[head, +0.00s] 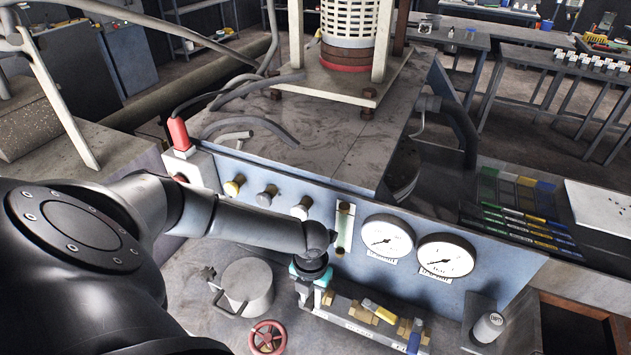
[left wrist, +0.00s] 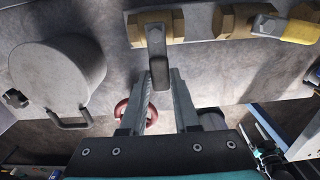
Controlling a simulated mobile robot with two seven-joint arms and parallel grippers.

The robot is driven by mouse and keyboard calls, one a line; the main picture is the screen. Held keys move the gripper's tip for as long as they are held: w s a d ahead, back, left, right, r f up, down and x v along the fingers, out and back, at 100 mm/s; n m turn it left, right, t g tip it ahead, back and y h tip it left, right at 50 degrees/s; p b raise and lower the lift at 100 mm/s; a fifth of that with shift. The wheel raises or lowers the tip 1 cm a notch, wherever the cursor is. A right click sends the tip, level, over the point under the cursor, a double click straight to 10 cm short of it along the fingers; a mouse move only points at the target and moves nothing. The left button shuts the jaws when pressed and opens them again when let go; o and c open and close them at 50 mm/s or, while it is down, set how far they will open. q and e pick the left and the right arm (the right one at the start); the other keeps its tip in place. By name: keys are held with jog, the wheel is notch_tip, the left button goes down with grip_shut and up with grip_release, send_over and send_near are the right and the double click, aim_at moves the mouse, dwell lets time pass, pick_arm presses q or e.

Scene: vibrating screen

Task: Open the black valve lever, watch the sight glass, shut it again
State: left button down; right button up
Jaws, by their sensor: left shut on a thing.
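My left gripper (head: 311,295) reaches down to the left end of the valve manifold (head: 352,326). In the left wrist view its fingers (left wrist: 161,82) are shut around the dark lever (left wrist: 158,72) of a brass valve (left wrist: 154,33). This lever points out across the manifold, while the yellow lever (head: 379,311) beside it lies more along it. In the head view my gripper mostly hides the dark lever. The sight glass (head: 344,228) is a narrow upright tube on the blue panel, right of my forearm. Its liquid level is too small to tell.
Two round gauges (head: 387,239) sit right of the sight glass. A blue lever (head: 415,338) is at the manifold's right end. A grey lidded pot (head: 248,284) and a red handwheel (head: 267,338) stand left of my gripper. A grey cylinder (head: 488,327) stands at right.

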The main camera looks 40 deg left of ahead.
aim_at(311, 300)
pick_arm(q)
jog(key=shift+a, duration=0.1)
jog(key=c, duration=0.6)
grip_release()
jog(key=shift+c, duration=0.2)
jog(key=shift+r, duration=0.1)
notch_tip(311, 300, up, 15)
jog(key=shift+p, duration=0.4)
